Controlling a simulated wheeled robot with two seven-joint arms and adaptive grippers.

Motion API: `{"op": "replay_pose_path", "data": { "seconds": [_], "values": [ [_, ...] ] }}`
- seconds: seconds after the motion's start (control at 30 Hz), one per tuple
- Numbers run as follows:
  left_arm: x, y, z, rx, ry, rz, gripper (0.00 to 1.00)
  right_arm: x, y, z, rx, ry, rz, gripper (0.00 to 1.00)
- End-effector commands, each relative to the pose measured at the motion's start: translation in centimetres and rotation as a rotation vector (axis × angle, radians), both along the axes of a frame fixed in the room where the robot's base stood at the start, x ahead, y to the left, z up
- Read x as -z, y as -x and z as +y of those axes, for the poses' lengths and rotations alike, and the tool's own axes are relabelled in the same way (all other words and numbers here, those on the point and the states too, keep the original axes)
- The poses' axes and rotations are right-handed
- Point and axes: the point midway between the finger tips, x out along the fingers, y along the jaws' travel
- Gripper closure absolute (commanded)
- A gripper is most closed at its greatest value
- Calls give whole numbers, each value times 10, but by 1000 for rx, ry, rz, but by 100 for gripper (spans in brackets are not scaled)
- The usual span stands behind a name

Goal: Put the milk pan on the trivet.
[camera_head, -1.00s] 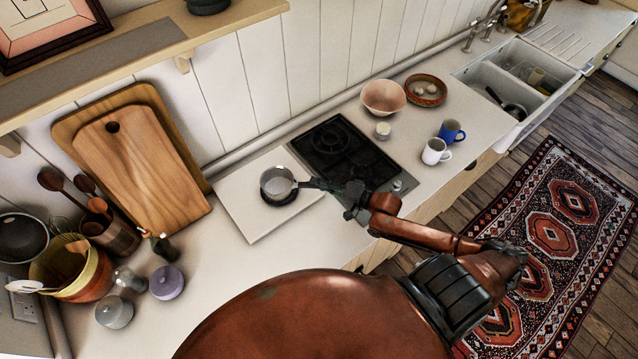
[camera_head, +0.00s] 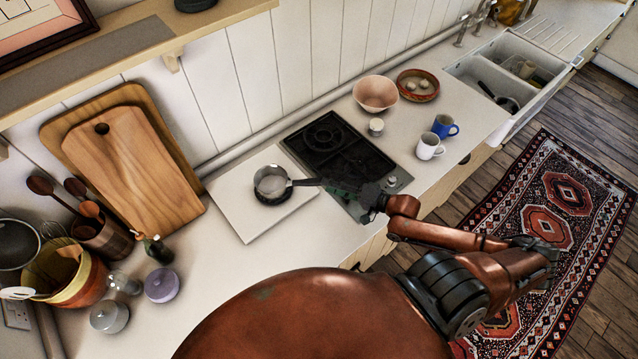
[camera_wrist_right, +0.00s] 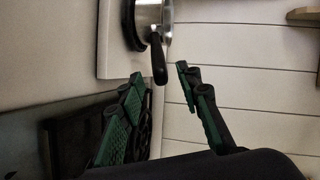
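The milk pan (camera_head: 270,180) is a small steel pan with a dark handle pointing right, toward my right gripper. It sits upright over the round black trivet (camera_head: 272,200), whose dark edge shows beneath it on the pale board. In the right wrist view the pan (camera_wrist_right: 148,14) and the trivet's edge (camera_wrist_right: 129,28) show at the top, with the pan appearing to rest on it. My right gripper (camera_head: 338,187) is open; in the wrist view its green-padded fingers (camera_wrist_right: 160,78) are spread apart, with the handle's end just beyond and between their tips. My left gripper is not in view.
The black hob (camera_head: 340,150) lies under and behind my right gripper. A white mug (camera_head: 428,147), a blue mug (camera_head: 444,127) and a pink bowl (camera_head: 376,94) stand to its right. Chopping boards (camera_head: 130,170) lean on the wall at left. The counter before the board is clear.

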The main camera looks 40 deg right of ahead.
Motion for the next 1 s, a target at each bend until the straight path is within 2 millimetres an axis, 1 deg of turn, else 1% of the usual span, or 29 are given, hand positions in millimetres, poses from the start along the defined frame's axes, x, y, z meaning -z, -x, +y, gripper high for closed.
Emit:
{"op": "replay_pose_path", "data": {
  "seconds": [0.03,0.1,0.2,0.3,0.43,1.0],
  "values": [
    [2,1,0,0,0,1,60,0,10,-5,-1,3,4,68],
    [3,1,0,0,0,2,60,-4,20,-9,-1,2,3,68],
    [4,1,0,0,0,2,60,-7,31,-15,-1,1,2,68],
    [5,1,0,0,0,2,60,-9,37,-19,-1,1,2,68],
    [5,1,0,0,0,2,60,-12,41,-20,0,1,0,68],
    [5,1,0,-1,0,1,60,-11,40,-20,0,0,0,68]
  ]
}}
